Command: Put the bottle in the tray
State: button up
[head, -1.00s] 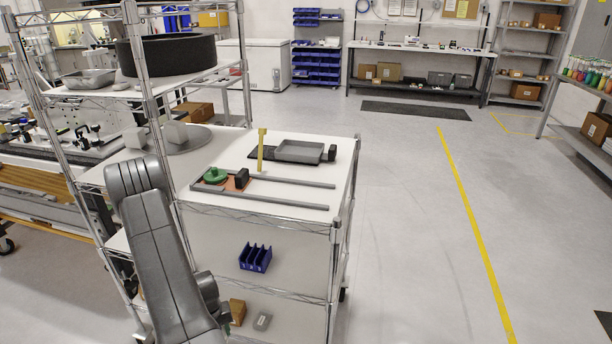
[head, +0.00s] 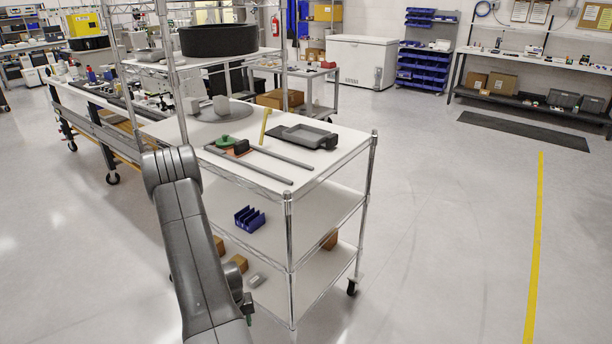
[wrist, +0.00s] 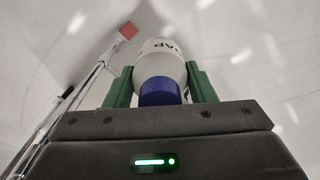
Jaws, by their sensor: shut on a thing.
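My gripper (wrist: 157,82) is shut on a white bottle (wrist: 161,52) in the wrist view. Dark lettering shows on the bottle's body. Its blue end (wrist: 158,92) lies closest to the gripper body, between the green fingers. In the head view, a small green part of my gripper (head: 248,302) shows at the bottom, beside my forearm; the bottle cannot be made out there. A shallow grey tray (head: 309,136) lies on the top shelf of the wire cart, beyond and to the right of my gripper.
Open floor lies to the right.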

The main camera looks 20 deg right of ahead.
aim_at(307, 138)
jog(key=l+u, duration=0.3)
jog(key=l, duration=0.45)
jog(key=l+u, duration=0.3)
jog(key=l, duration=0.45)
jog(key=k+l+u, duration=0.1)
jog(key=l+u, duration=0.15)
jog(key=l, duration=0.45)
jog(key=i+l+u, duration=0.1)
jog(key=l+u, duration=0.15)
jog(key=l, duration=1.25)
